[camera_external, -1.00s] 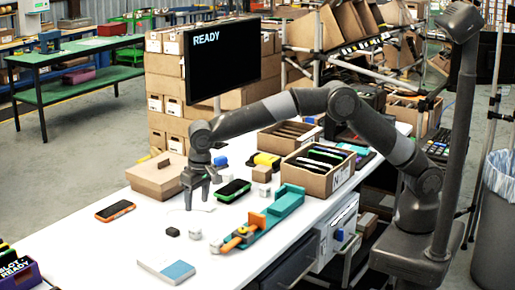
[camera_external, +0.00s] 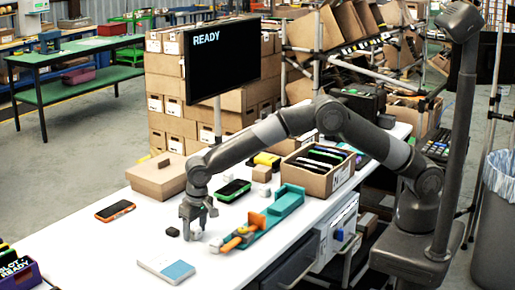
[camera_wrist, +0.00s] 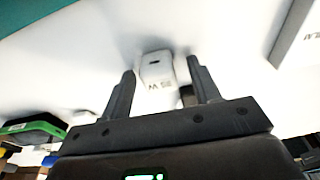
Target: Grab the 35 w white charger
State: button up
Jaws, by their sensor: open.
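The white charger (camera_wrist: 156,70) lies on the white tabletop in the wrist view, its upside-down marking partly readable as a number and "W". My gripper (camera_wrist: 161,78) is open, with one finger on each side of the charger and visible gaps between. In the external view my gripper (camera_external: 195,228) is down low at the table, and its fingers mostly hide the charger there. A second small white block (camera_external: 217,244) stands just to the right. A small black block (camera_external: 172,232) is just left of the gripper; a dark block (camera_wrist: 187,95) shows beside the right finger in the wrist view.
A teal-and-orange holder (camera_external: 262,222) lies to the right. A cardboard box (camera_external: 158,176) and a carton of devices (camera_external: 318,169) stand farther back.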

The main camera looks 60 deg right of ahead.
jog(key=shift+c, duration=0.6)
jog(key=c, duration=1)
jog(key=shift+o, duration=0.2)
jog(key=shift+r, duration=0.15)
